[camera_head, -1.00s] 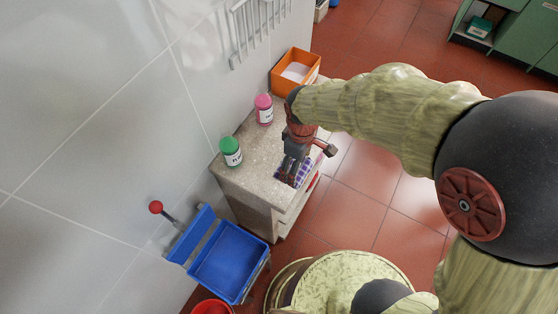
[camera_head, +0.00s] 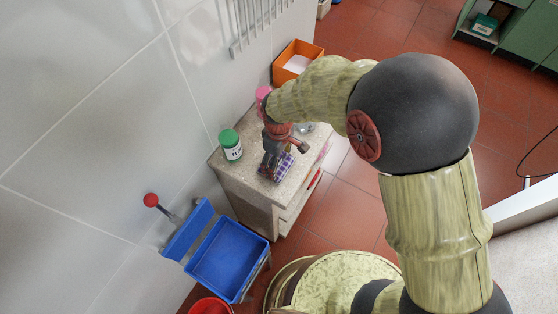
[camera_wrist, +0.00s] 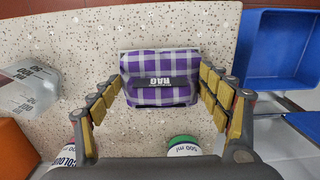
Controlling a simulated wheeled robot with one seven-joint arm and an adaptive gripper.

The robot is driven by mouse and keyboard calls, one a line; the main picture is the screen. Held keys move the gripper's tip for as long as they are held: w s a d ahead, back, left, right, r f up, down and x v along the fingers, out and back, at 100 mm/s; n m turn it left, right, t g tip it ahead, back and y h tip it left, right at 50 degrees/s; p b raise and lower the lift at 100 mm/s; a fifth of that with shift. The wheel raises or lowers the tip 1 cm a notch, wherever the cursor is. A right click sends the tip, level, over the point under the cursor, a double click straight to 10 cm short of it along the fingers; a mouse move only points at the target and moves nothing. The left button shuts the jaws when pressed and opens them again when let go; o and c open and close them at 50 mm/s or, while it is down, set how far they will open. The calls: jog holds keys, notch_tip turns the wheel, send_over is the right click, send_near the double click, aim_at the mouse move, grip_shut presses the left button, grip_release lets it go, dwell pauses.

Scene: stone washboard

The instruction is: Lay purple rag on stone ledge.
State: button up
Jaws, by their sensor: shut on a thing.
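The purple-and-white checked rag (camera_head: 285,165), folded into a pad with a "RAG" label, shows in the head view at the front part of the speckled stone ledge (camera_head: 233,177). In the wrist view the rag (camera_wrist: 160,66) lies between the two yellow-padded fingers of my gripper (camera_wrist: 162,88), which is shut on it at its left and right sides. Stone surface (camera_wrist: 75,45) shows around the rag. I cannot tell whether the rag touches the stone or hangs just above it. In the head view my gripper (camera_head: 272,168) points down over the ledge and partly hides the rag.
A green-capped bottle (camera_head: 231,146) stands left of my gripper; a pink bottle (camera_head: 263,93) behind is partly hidden by my arm. A blue basin (camera_head: 230,262) stands beyond the ledge's near end.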

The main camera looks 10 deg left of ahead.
jog(key=o, duration=1.3)
jog(key=shift+f, duration=0.1)
jog(key=shift+c, duration=0.2)
notch_tip(320, 180, up, 12)
jog(key=p, duration=0.3)
jog(key=s+d+r+m+t, duration=0.15)
jog(key=d+r+m, duration=0.35)
jog(key=d+r, duration=0.75)
jog(key=s+d+r+m+t, duration=0.4)
jog(key=s+d+r+m, duration=0.4)
jog(key=s+d, duration=0.4)
jog(key=shift+d+r+m, duration=0.3)
jog(key=shift+d+r, duration=0.1)
jog(key=shift+d, duration=0.25)
